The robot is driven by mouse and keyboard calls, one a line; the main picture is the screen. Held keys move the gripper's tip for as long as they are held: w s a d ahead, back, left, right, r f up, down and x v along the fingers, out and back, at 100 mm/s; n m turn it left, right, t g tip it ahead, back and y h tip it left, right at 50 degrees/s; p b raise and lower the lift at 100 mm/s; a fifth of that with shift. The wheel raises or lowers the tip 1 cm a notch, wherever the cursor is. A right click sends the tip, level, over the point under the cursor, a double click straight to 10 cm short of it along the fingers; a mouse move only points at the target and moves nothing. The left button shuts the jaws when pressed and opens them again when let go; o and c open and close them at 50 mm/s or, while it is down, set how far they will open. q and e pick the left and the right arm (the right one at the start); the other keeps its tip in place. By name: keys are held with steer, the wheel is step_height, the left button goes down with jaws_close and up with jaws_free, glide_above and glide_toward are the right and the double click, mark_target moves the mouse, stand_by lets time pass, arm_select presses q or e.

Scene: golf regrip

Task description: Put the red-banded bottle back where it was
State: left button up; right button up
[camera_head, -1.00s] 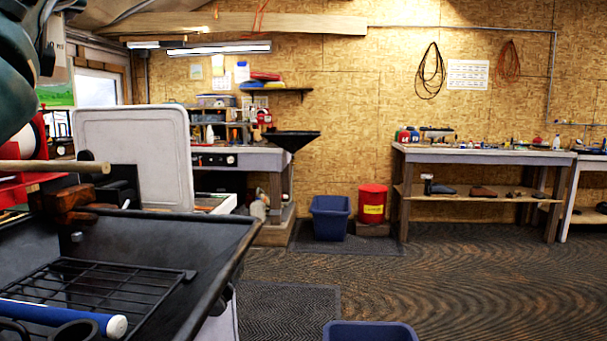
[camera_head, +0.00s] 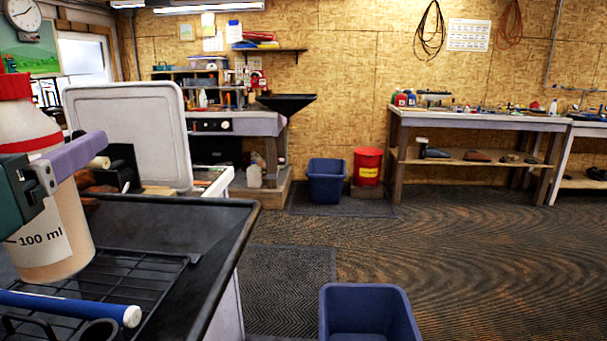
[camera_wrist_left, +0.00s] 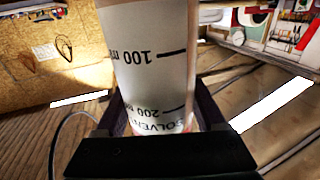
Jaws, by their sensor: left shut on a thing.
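The red-banded bottle (camera_head: 30,150) is at the left edge of the head view, with a red cap, a red stripe and a white label marked 100 ml. It stands nearly upright above the black tray (camera_head: 215,235) and its wire rack; I cannot tell whether it touches anything below. My left gripper (camera_head: 60,172) is shut around its middle, with a purple finger across the front. In the left wrist view, the bottle (camera_wrist_left: 150,60) fills the space between the fingers, its label upside down and reading SOLVENT. My right gripper is not in view.
A blue-gripped shaft (camera_head: 70,305) lies across the tray's near left. A pale upright panel (camera_head: 128,135) stands behind the tray. A blue bin (camera_head: 368,310) is on the floor at right. Workbenches (camera_head: 480,122) line the back wall, with open floor between.

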arm_select(q)
steer(key=s+d+r+m+h+p, duration=0.1)
steer(key=s+d+m+h+p, duration=0.15)
steer(key=s+d, duration=0.4)
step_height(320, 180, up, 39)
steer(key=s+a+h+p, duration=0.1)
steer(key=p, duration=3.6)
steer(key=shift+s+a+f, duration=0.15)
steer(key=shift+s+f, duration=0.05)
steer(key=shift+s, duration=0.05)
steer(key=shift+f, duration=0.1)
steer(key=d+r+m+g+h, duration=0.1)
steer(key=d+m+g+h, duration=0.8)
steer(key=d+m+h, duration=0.3)
steer(key=shift+d+r+g+h, duration=0.3)
steer(key=shift+d+h, duration=1.25)
steer(key=shift+h, duration=0.7)
steer(key=shift+m, duration=0.45)
